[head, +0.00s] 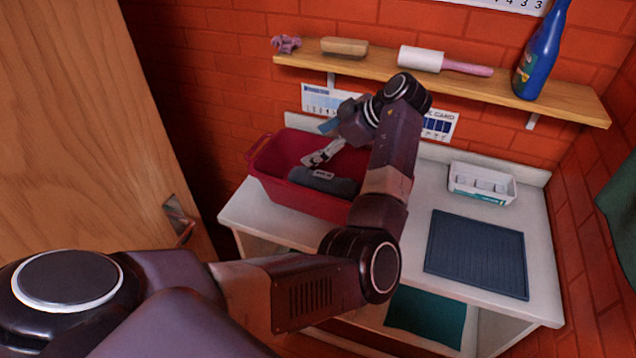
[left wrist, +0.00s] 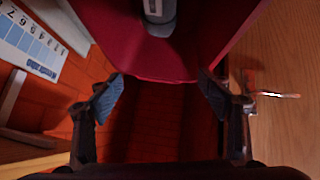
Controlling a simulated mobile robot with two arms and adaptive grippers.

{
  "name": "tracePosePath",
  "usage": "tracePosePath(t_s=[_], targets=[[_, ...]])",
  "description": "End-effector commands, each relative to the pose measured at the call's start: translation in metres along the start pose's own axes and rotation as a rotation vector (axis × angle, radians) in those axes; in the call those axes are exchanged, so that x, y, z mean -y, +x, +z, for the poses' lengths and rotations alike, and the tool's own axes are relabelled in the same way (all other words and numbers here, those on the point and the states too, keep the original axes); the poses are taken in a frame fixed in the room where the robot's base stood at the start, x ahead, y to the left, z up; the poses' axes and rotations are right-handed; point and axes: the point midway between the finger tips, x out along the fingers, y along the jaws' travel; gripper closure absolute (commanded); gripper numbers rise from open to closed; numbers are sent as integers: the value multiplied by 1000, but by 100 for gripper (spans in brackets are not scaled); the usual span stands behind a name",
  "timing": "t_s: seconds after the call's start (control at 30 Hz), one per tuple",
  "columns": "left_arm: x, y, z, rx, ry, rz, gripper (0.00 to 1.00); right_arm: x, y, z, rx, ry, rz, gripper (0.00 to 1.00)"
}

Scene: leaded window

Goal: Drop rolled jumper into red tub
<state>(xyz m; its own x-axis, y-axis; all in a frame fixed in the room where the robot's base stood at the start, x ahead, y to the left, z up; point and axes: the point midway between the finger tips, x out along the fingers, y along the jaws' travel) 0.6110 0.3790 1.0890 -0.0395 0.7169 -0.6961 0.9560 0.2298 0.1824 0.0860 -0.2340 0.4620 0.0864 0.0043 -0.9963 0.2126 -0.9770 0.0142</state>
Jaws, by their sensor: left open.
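The red tub (head: 268,181) stands at the left of the white counter. The rolled jumper (head: 322,183), a dark grey roll with a small label, lies inside it along the near side. My left gripper (head: 326,139) is open and empty above the tub, its fingers apart and clear of the roll. In the left wrist view the open fingers (left wrist: 162,95) frame empty space near the end of the tub (left wrist: 150,62), and part of the jumper (left wrist: 160,20) shows at the top. My arm covers the tub's right end. My right gripper is not in view.
The counter (head: 410,208) also holds a dark ribbed mat (head: 476,254) and a white divided tray (head: 482,184). A wall shelf (head: 505,94) above carries a blue bottle (head: 541,52), a white roller (head: 421,59) and a brush (head: 344,47). A wooden door (head: 90,120) stands at left.

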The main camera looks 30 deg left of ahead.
Motion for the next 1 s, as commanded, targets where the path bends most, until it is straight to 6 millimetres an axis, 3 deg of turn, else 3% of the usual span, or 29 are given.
tracePosePath(t_s=[0.17, 0.6, 1.0], targets=[[-3, -8, -8, 0, -3, 1, 28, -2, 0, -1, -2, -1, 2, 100], [-17, -62, -62, -2, -3, 2, 28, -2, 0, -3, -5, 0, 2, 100], [-19, -70, -70, -1, 0, 0, 28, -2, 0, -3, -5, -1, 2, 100]])
